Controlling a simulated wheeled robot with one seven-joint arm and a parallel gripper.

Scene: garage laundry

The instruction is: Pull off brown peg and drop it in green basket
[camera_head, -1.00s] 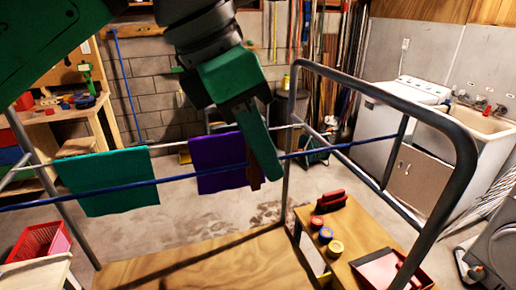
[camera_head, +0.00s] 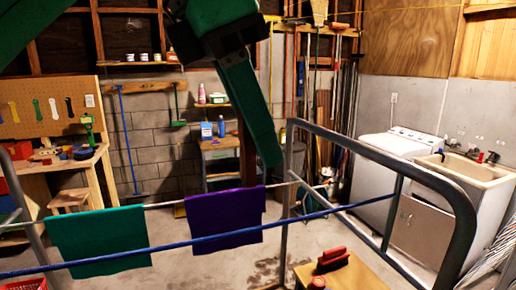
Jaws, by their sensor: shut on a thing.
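The brown peg (camera_head: 247,158) is a narrow upright strip in the head view, just above the top edge of the purple cloth (camera_head: 224,212). My gripper (camera_head: 263,155) comes down from the top with its long green finger just right of the peg. It is shut on the peg; the other finger is hard to make out. The peg's lower end meets the cloth's top edge in the picture, but I cannot tell whether they touch. The purple cloth hangs over the rear line of the drying rack. No green basket is in view.
A teal cloth (camera_head: 100,240) hangs left of the purple one. A blue rail (camera_head: 330,211) crosses in front, and a grey tube frame (camera_head: 420,174) stands at right. A red basket (camera_head: 26,285) shows at the lower left edge. A washer and sink stand behind right.

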